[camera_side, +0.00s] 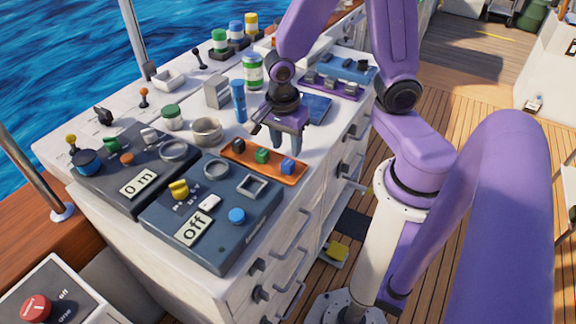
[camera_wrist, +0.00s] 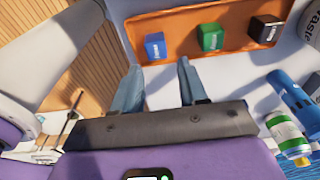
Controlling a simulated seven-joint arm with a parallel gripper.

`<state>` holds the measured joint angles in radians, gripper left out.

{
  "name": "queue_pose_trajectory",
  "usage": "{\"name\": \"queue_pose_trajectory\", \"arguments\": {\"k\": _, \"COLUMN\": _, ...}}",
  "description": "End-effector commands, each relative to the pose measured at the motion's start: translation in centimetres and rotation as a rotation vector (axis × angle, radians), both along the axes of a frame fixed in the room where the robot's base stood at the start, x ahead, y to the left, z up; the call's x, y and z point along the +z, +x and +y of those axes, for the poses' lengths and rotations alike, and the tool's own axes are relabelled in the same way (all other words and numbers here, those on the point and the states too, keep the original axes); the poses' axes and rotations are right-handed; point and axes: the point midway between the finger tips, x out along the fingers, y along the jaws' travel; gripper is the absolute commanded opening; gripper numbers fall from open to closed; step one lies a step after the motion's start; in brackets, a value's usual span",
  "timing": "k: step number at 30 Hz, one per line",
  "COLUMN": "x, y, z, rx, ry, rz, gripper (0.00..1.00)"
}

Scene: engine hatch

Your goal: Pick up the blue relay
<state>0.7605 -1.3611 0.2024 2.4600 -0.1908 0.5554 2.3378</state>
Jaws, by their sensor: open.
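The blue relay (camera_side: 288,166) is a small blue block at the right end of an orange tray (camera_side: 248,170). In the wrist view the blue relay (camera_wrist: 155,46) sits just beyond the fingertips, between the lines of the two fingers. A green relay (camera_side: 261,155) and a black relay (camera_side: 238,146) stand in a row beside it on the tray. My gripper (camera_side: 286,145) is open and empty, fingers pointing down, just behind the blue relay. Its two fingers also show in the wrist view (camera_wrist: 158,68), apart with nothing between them. Their exact height above the counter is unclear.
A dark switch panel (camera_side: 212,222) lies in front of the tray. A blue bottle (camera_side: 239,101), a white-green can (camera_side: 253,71) and a round cup (camera_side: 207,131) stand behind and left. A purple tray (camera_side: 330,88) with grey blocks is at the back right.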

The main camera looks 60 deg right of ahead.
Motion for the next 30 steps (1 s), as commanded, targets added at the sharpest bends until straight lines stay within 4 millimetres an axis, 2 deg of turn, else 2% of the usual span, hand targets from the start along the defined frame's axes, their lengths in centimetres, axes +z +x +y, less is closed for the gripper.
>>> {"name": "queue_pose_trajectory", "arguments": {"k": 8, "x": -1.2, "y": -0.1, "z": 0.0, "rx": 0.001, "ry": -0.002, "rz": 0.003, "gripper": 0.43}}
{"name": "queue_pose_trajectory", "arguments": {"k": 21, "x": -5.4, "y": -0.4, "z": 0.2, "rx": 0.001, "ry": -0.002, "rz": 0.003, "gripper": 0.43}}
{"name": "queue_pose_trajectory", "arguments": {"k": 30, "x": -5.8, "y": -0.4, "z": 0.2, "rx": 0.0, "ry": 0.001, "rz": 0.001, "gripper": 0.43}}
